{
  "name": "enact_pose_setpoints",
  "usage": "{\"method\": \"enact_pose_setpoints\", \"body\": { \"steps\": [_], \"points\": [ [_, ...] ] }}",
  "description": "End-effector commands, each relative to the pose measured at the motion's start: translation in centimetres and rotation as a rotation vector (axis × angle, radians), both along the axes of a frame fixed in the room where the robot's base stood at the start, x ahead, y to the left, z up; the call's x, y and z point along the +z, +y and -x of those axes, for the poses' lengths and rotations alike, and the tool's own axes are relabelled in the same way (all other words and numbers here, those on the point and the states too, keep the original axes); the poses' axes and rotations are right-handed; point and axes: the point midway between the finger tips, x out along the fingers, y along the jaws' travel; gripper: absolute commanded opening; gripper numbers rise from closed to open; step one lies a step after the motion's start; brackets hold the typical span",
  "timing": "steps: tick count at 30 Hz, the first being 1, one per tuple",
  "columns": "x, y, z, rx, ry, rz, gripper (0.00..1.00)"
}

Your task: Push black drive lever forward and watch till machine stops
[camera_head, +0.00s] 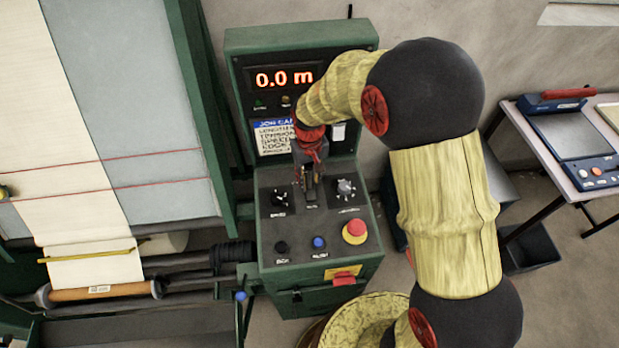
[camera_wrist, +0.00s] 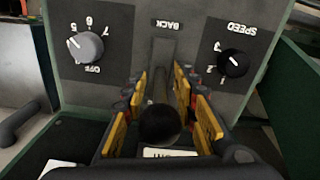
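The black drive lever has a round black knob (camera_wrist: 160,124) in the wrist view, standing in a slot in the grey panel between two dials. My gripper (camera_wrist: 164,118) has its yellow-padded fingers on either side of the knob, with narrow gaps seeming to show, so it looks open around it. In the head view my gripper (camera_head: 309,172) reaches down over the middle of the green control console (camera_head: 265,200), largely hiding the lever. The machine's red display (camera_head: 284,78) reads 0.0 m. A "BACK" label (camera_wrist: 167,24) marks one end of the slot.
A black speed dial (camera_wrist: 233,63) and a grey dial (camera_wrist: 85,47) flank the lever. A red stop button (camera_head: 355,229) and a blue button (camera_head: 319,242) sit lower on the console. Pale cloth (camera_head: 75,130) and rollers lie left; a bench (camera_head: 555,150) stands right.

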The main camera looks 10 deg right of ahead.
Motion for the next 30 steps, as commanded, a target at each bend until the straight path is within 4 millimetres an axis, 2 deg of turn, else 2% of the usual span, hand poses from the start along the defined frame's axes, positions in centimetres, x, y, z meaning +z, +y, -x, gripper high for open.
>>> {"method": "enact_pose_setpoints", "body": {
  "steps": [7, 22, 30],
  "points": [
    [-0.04, 0.00, 0.01, 0.000, 0.000, 0.000, 0.28],
    [-0.02, 0.01, 0.01, 0.000, 0.000, 0.000, 0.00],
    [0.00, 0.02, 0.00, 0.000, 0.000, 0.000, 0.00]
  ]
}}
